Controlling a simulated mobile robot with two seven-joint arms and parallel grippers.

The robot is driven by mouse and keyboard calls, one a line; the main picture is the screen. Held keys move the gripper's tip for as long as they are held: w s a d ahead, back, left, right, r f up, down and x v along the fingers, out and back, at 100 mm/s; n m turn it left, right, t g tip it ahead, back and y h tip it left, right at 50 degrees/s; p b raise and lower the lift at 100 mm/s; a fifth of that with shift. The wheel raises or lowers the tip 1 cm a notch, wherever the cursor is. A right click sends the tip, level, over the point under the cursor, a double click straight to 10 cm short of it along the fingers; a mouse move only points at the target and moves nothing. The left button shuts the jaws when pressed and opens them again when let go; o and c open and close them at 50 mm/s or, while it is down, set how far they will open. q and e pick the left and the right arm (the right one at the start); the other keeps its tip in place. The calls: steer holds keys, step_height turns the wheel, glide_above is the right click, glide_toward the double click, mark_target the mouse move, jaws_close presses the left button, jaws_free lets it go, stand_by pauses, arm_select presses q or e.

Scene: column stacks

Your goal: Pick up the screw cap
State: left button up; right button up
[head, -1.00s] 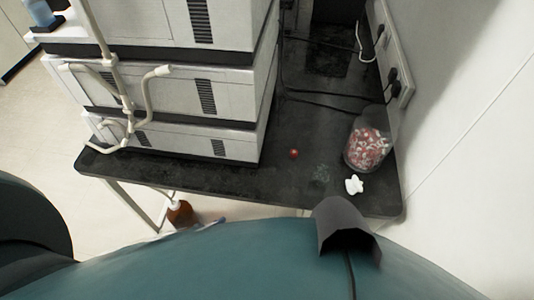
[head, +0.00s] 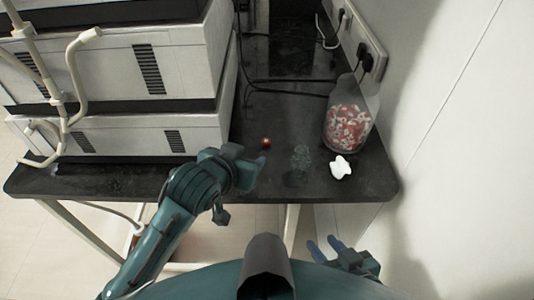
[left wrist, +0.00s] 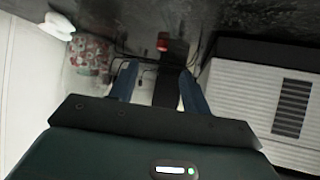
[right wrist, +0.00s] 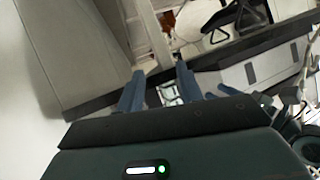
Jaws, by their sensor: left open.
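The small red screw cap (head: 265,143) lies on the dark bench top, right of the stacked instruments. It also shows in the left wrist view (left wrist: 162,41), beyond and between my fingertips. My left gripper (head: 256,163) is over the bench, just short of the cap in the head view. Its two blue fingers (left wrist: 158,80) are apart with nothing between them. My right gripper (head: 325,246) is low in front of the bench's front edge, far from the cap. Its fingers (right wrist: 157,82) are spread and empty.
Stacked white instruments (head: 110,138) stand at the left, close to the cap. A clear jar of red and white pieces (head: 348,128) stands at the right. A white crumpled item (head: 340,167) and a faint transparent object (head: 299,158) lie on the bench. Cables run behind.

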arm_select(q)
steer(key=shift+w+d+f, duration=0.15)
steer(key=shift+w+d, duration=0.15)
steer(key=shift+w, duration=0.05)
steer(key=b, duration=0.1)
glide_toward(266, 141)
steer(key=shift+w+d+f, duration=0.25)
steer(key=shift+d+f, duration=0.05)
steer(key=shift+f, duration=0.25)
steer(key=shift+w+d+f, duration=0.3)
steer(key=shift+f, duration=0.25)
steer(key=shift+w+a+r+b+x, duration=0.1)
steer(key=shift+b+x, duration=0.1)
steer(key=shift+x, duration=0.75)
steer(key=shift+w+a+r+b+x, duration=0.1)
steer(key=shift+w+r+b+x, duration=0.05)
steer(key=shift+x, duration=0.75)
steer(key=shift+w+r+b+x, duration=0.1)
steer(key=shift+b+x, duration=0.1)
steer(key=shift+x, duration=0.75)
steer(key=shift+c, duration=0.5)
jaws_close()
steer(key=shift+r, duration=0.1)
